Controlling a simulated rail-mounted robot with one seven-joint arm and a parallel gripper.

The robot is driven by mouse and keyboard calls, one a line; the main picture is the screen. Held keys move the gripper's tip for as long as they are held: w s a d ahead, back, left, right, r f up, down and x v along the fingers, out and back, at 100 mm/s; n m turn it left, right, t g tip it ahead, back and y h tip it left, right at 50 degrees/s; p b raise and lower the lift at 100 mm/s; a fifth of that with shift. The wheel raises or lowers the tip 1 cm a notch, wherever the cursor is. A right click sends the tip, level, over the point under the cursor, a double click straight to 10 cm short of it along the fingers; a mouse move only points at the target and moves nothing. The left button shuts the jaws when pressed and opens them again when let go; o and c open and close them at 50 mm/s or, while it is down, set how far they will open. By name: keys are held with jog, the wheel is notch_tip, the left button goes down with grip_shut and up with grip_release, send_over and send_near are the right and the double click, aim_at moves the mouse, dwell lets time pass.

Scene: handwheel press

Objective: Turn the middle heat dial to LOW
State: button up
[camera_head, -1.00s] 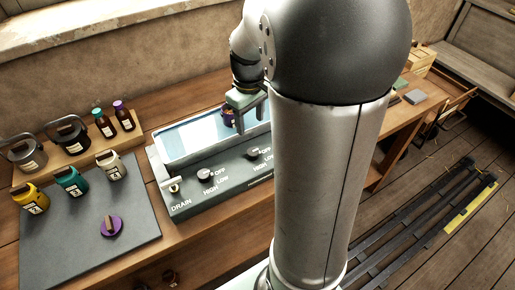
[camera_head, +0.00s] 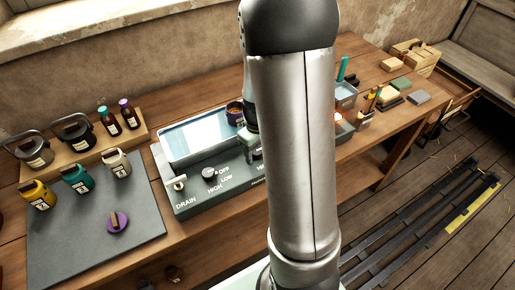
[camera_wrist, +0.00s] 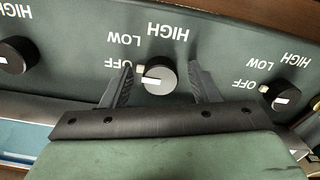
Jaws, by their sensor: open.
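The middle heat dial (camera_wrist: 160,75) is a round black knob on the dark green panel. In the wrist view its labels are upside down: OFF at its left, LOW to its upper left, HIGH above. A pale tab on its rim faces OFF. My gripper (camera_wrist: 162,74) is open, with one finger on each side of this dial; I cannot tell whether they touch it. In the head view my gripper (camera_head: 253,145) is down at the panel, and hides the middle dial. The dial nearest DRAIN (camera_head: 208,172) stays visible beside it.
Other dials flank it in the wrist view, one at left (camera_wrist: 14,58) and one at right (camera_wrist: 275,95). A grey mat (camera_head: 70,235) with jars lies to the left.

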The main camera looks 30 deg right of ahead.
jog(key=c, duration=1)
jog(key=shift+o, duration=0.2)
jog(key=shift+m, duration=0.3)
jog(key=m+b, duration=0.1)
jog(key=m, duration=0.2)
jog(key=shift+a, duration=0.1)
jog(key=m+b, duration=0.1)
jog(key=m, duration=0.4)
jog(key=shift+w+r, duration=0.1)
jog(key=o, duration=1)
jog(key=shift+c, duration=0.2)
